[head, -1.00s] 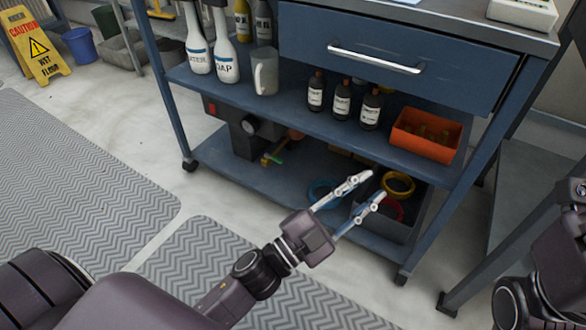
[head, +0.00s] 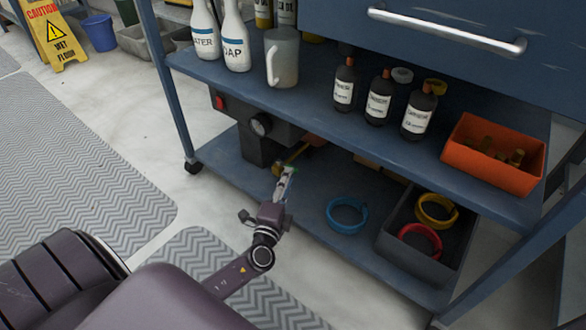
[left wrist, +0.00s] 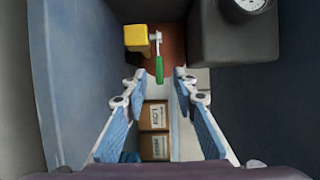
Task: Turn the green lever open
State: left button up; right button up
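The green lever (left wrist: 159,68) hangs from a yellow valve body (left wrist: 138,38) in the left wrist view, pointing down toward my gripper. In the head view, a bit of the green lever (head: 292,169) shows at my fingertips, mostly hidden by them. My left gripper (left wrist: 158,84) is open, with one finger on each side of the line to the lever. The lever lies just beyond the fingertips, roughly centred; I cannot tell whether they touch it. In the head view, my left gripper (head: 285,183) reaches over the lower shelf. My right gripper is out of view.
A dark unit with a round gauge (head: 261,124) stands beside the valve. The middle shelf (head: 310,100) with bottles (head: 379,98) and an orange bin (head: 494,154) overhangs the lower shelf. A blue ring (head: 347,215) and a grey bin (head: 400,246) of rings are to the right.

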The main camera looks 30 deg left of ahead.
pick_arm(q)
jog(key=b+x, duration=0.1)
jog(key=x, duration=0.4)
grip_shut()
jog(key=shift+f, duration=0.1)
